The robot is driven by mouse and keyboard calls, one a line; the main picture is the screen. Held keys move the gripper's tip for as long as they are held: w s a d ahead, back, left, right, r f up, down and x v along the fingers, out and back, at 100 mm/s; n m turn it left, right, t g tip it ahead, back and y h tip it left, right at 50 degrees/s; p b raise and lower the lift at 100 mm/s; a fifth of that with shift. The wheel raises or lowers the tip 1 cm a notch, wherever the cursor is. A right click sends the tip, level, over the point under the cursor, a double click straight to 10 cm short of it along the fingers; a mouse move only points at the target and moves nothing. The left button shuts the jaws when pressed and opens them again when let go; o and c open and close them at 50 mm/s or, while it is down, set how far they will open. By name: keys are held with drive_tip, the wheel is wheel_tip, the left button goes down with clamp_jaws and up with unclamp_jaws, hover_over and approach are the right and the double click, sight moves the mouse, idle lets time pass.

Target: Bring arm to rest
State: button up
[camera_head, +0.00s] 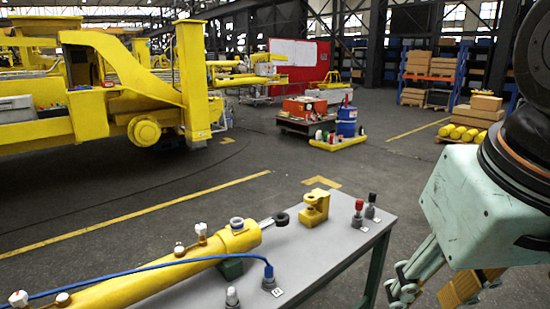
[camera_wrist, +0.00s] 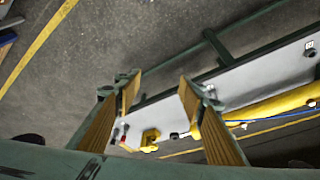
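My gripper (camera_head: 432,292) hangs at the lower right of the head view, to the right of the grey table (camera_head: 300,240), with its lower end cut off by the frame edge. In the wrist view my gripper (camera_wrist: 160,82) shows two orange-padded fingers spread apart. Nothing is held between them; floor and the table's edge show in the gap. A yellow hydraulic cylinder (camera_head: 150,280) with a blue hose lies on the table. Its dark rod end points toward a yellow bracket (camera_head: 315,207) standing on the table, apart from it.
Red-topped (camera_head: 358,213) and dark-topped (camera_head: 370,206) fittings stand at the table's right end. A large yellow boom machine (camera_head: 120,80) stands at the left. A red cart (camera_head: 305,112), blue barrel (camera_head: 346,124) and shelving (camera_head: 430,65) are farther back. Open floor lies between.

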drive_tip(key=shift+s+d+f, duration=0.1)
drive_tip(key=shift+s+f, duration=0.05)
drive_tip(key=shift+s, duration=1.05)
drive_tip(key=shift+s+f, duration=0.1)
drive_tip(key=shift+s, duration=1.05)
